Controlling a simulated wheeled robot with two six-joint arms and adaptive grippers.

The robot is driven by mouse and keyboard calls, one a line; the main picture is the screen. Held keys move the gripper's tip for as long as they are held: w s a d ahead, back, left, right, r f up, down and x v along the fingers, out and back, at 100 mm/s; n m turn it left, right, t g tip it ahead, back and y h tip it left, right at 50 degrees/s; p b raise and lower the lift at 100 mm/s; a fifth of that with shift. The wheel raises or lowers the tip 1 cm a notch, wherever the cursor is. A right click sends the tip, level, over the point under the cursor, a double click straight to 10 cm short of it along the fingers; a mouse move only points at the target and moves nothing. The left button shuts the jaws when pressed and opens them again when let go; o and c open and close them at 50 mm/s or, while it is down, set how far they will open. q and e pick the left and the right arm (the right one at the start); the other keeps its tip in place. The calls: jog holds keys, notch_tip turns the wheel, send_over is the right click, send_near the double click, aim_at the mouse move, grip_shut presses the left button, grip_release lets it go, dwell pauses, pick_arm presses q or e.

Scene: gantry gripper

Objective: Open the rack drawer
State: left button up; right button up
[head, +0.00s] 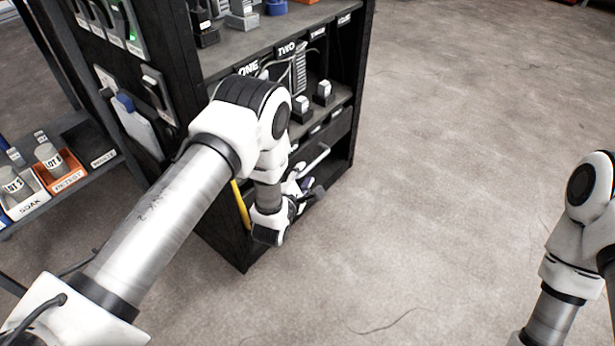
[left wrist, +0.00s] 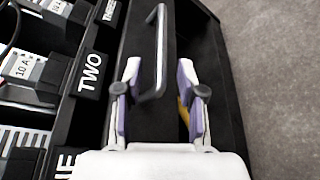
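The black rack (head: 240,232) stands at the picture's centre, with labelled shelves. Low on its front is the drawer, a dark panel (left wrist: 148,122) with a silver bar handle (left wrist: 161,50); the handle also shows in the head view (head: 316,158). My left gripper (left wrist: 159,75) is open at the drawer front. Its two purple-grey fingers stand on either side of the handle's near end, with a visible gap on each side. In the head view, the left wrist and forearm hide part of the drawer. My right arm shows at the right edge, but its gripper is out of frame.
Labels such as TWO (left wrist: 89,75) and several devices sit on the shelf above the drawer. A side shelf with an orange bin (head: 62,172) stands at the left. The concrete floor (head: 450,150) to the right is clear.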

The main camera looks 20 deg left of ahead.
aim_at(305, 174)
pick_arm(q)
jog(key=x, duration=0.1)
jog(key=b+x, duration=0.1)
jog(key=x, duration=0.1)
jog(key=shift+f, duration=0.25)
jog(key=shift+w+r, duration=0.1)
jog(key=shift+w, duration=0.2)
grip_shut()
pick_arm(e)
jog(key=shift+f, duration=0.95)
jog(key=shift+d, duration=0.1)
